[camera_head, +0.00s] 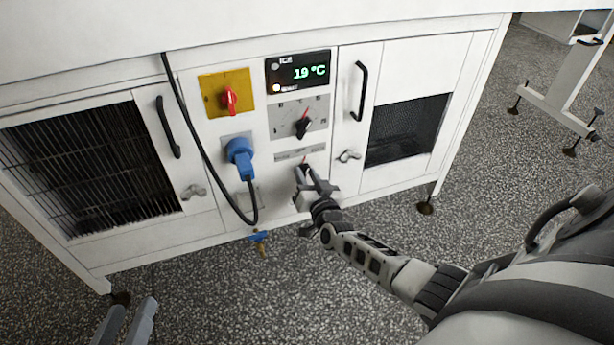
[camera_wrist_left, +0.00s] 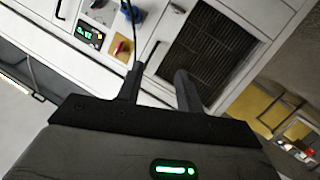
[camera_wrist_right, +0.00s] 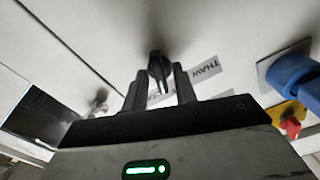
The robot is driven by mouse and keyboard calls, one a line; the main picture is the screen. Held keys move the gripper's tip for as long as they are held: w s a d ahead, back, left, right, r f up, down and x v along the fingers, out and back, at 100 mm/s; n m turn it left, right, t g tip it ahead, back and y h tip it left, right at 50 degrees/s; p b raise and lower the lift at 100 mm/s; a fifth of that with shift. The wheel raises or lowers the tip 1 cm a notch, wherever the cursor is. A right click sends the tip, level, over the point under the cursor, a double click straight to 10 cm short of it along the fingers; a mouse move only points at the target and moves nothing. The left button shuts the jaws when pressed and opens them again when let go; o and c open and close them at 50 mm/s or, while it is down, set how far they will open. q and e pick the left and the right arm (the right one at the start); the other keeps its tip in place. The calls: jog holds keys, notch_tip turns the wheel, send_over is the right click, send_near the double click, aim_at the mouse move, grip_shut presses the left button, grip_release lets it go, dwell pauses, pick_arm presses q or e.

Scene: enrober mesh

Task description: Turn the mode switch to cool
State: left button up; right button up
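The mode switch is a small dark knob (camera_wrist_right: 158,66) on the white cabinet front, beside a grey label strip (camera_wrist_right: 206,69) reading THAW in the right wrist view. In the head view the strip (camera_head: 300,152) sits just above the knob, which my right gripper largely covers. My right gripper (camera_wrist_right: 160,80) is slightly open, its fingertips on either side of the knob with narrow gaps; contact is unclear. It also shows in the head view (camera_head: 308,172). My left gripper (camera_head: 127,318) is open and empty, low at the left, away from the cabinet; it also shows in the left wrist view (camera_wrist_left: 158,82).
Above the switch are a dial (camera_head: 303,125) and a display (camera_head: 298,70) reading 19 °C. A blue plug (camera_head: 240,155) with a black cable and a red switch (camera_head: 230,100) on a yellow plate are left of it. A wing latch (camera_head: 348,156) is close on the right.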

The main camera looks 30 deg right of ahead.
jog(key=shift+f+m+b, duration=0.15)
jog(key=shift+m+b, duration=0.25)
jog(key=shift+m, duration=0.7)
jog(key=shift+m+b, duration=0.3)
jog(key=shift+m, duration=0.8)
pick_arm(q)
jog(key=shift+d+r+n+h, duration=0.25)
jog(key=shift+n+h, duration=0.05)
pick_arm(e)
jog(key=shift+m, duration=0.3)
jog(key=o, duration=0.6)
